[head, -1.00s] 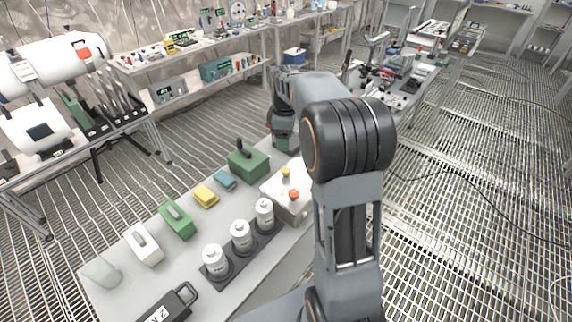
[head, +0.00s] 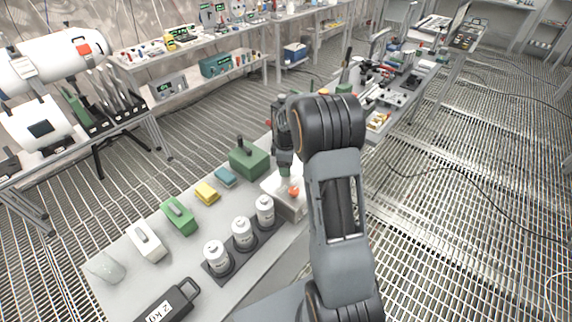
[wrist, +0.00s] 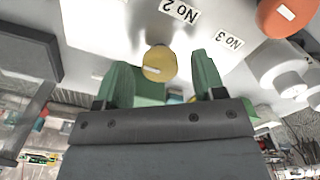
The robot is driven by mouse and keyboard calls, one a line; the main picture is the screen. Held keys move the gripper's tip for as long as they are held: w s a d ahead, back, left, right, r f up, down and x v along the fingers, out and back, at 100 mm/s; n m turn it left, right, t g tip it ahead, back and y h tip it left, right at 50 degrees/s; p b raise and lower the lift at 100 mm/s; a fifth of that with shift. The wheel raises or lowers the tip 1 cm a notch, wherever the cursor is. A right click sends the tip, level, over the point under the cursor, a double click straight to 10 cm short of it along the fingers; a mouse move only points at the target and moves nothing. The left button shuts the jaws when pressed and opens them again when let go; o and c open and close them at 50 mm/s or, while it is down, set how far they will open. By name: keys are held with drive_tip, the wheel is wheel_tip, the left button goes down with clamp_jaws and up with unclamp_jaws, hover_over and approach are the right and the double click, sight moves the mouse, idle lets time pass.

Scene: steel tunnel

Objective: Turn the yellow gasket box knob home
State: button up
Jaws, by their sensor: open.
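The pale box (head: 284,207) stands on the near bench, with an orange knob (head: 293,190) on its top; the orange knob also shows at the upper right of the wrist view (wrist: 287,16). In the wrist view the yellow knob (wrist: 159,64) appears in the gap between my green fingers, nearer the left one. A "No 2" label lies just beyond it and "No 3" to the right. My gripper (wrist: 161,62) is open; I cannot tell whether a finger touches the knob. In the head view my gripper (head: 285,168) points down over the box and hides the yellow knob.
A green box with a dark handle (head: 248,160) stands close left of the pale box. Several white bottles stand in a dark rack (head: 219,270) nearer me. A blue block (head: 225,177) and yellow block (head: 207,192) lie left. Free floor is at right.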

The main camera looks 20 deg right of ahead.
drive_tip(key=shift+f, duration=0.2)
drive_tip(key=shift+c, duration=0.3)
drive_tip(key=c, duration=0.9)
drive_tip(key=shift+o, duration=0.2)
